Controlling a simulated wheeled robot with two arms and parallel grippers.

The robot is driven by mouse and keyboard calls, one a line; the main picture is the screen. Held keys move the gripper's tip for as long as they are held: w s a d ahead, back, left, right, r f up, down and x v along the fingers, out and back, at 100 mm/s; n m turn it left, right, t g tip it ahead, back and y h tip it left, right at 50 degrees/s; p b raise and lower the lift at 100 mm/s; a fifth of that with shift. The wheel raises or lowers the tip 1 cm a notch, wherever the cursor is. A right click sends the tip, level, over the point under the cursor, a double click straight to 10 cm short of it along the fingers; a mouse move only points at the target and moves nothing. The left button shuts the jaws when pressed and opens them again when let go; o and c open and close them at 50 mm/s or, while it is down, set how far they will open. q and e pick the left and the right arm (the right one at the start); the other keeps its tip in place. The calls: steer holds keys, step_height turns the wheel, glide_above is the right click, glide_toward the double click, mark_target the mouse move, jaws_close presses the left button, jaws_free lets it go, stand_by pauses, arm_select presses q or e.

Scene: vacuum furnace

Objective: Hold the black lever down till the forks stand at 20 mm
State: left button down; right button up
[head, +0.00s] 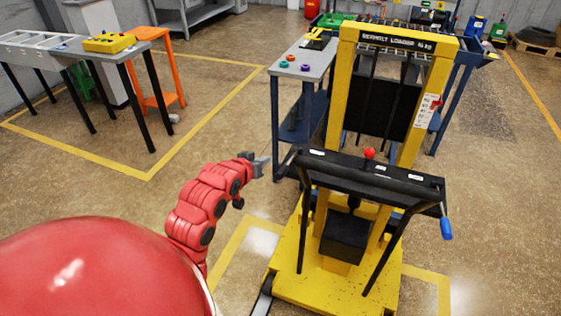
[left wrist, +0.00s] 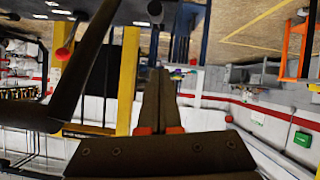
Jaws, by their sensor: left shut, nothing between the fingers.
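The yellow loader (head: 342,100) stands upright with a black console (head: 372,178) across its front. A dark part (head: 287,160) juts from the console's left end; I cannot tell whether it is the black lever. My left gripper (head: 262,166) is shut and empty, just left of that end, with a small gap showing. Its closed fingers also show in the left wrist view (left wrist: 158,75). A scale plate (head: 425,117) with a red mark is on the right upright; its reading is too small to read. The forks are hidden behind the mast. My right gripper is out of view.
A red ball knob (head: 369,153) stands on the console, and a blue handle (head: 446,228) hangs at its right end. A grey-topped table (head: 310,66) is behind on the left.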

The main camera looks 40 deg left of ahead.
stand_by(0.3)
arm_select(q)
steer(key=p+x, duration=0.1)
steer(key=x, duration=0.8)
steer(key=shift+w+p, duration=0.25)
steer(key=shift+p, duration=0.15)
steer(key=f, duration=0.2)
steer(key=f+p, duration=0.1)
steer(key=shift+s+d+f, duration=0.1)
steer(key=shift+d+f, duration=0.05)
steer(key=shift+d, duration=0.1)
steer(key=shift+s+d+f, duration=0.1)
steer(key=shift+d+f, duration=0.05)
steer(key=shift+f, duration=0.3)
